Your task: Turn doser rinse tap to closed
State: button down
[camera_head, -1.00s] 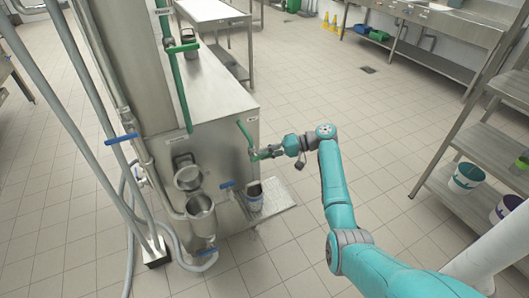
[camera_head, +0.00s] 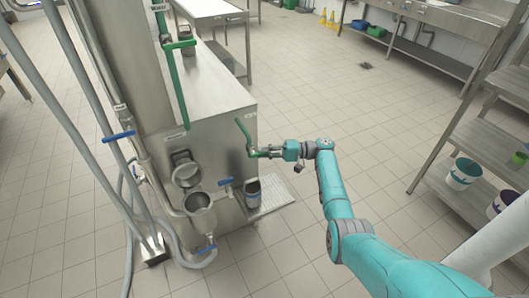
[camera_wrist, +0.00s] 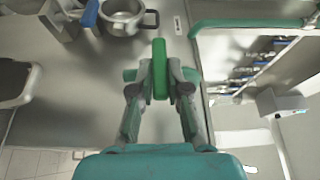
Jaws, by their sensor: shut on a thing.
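A green lever handle (camera_head: 243,131) stands out slantwise at the right end of the steel machine. My gripper (camera_head: 259,153) is at its lower end. In the wrist view the green handle (camera_wrist: 159,68) lies between the two fingers of my gripper (camera_wrist: 160,80), which are shut on it. I cannot read the label by it, so I cannot tell from the picture alone that it is the doser rinse tap. The fingers hide part of the handle.
Blue-handled valves (camera_head: 119,137) sit on the pipes at left. A rack (camera_head: 440,182) is at right. The floor between is clear.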

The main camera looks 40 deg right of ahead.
jog(key=shift+f, duration=0.1)
jog(key=c, duration=1.1)
grip_release()
jog(key=shift+c, duration=0.2)
jog(key=v, duration=1.2)
